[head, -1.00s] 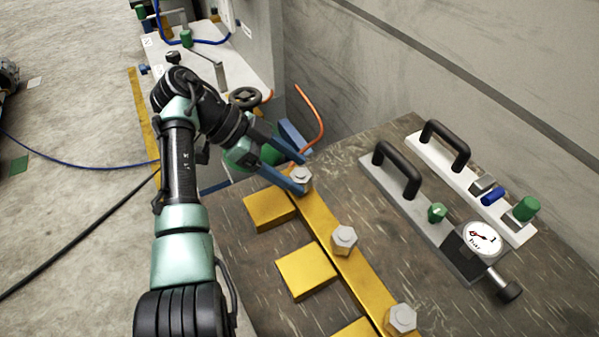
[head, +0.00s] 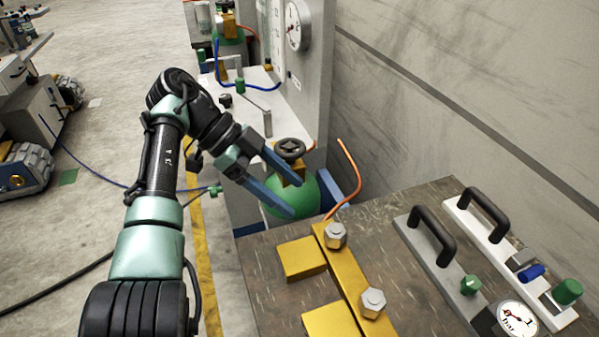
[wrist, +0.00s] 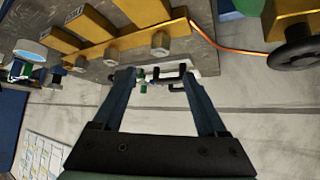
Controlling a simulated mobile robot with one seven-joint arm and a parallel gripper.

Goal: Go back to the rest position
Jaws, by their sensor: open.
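My gripper (head: 292,187) is open and empty, its two blue fingers spread apart. In the head view it is raised in front of a green gas cylinder (head: 296,196) with a black handwheel, beyond the far left end of the table (head: 282,258). No finger touches the nearest hex bolt (head: 335,235) on the yellow bar (head: 343,268). In the wrist view the open fingers (wrist: 160,78) have clear space between them, with the bar (wrist: 125,48) and its bolts beyond the tips.
A plate with a black handle (head: 432,236) and a pressure gauge (head: 517,319) lies on the table's right. A second handled plate (head: 490,215) is beside it. A wall (head: 440,110) bounds the right; open floor (head: 110,120) lies left.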

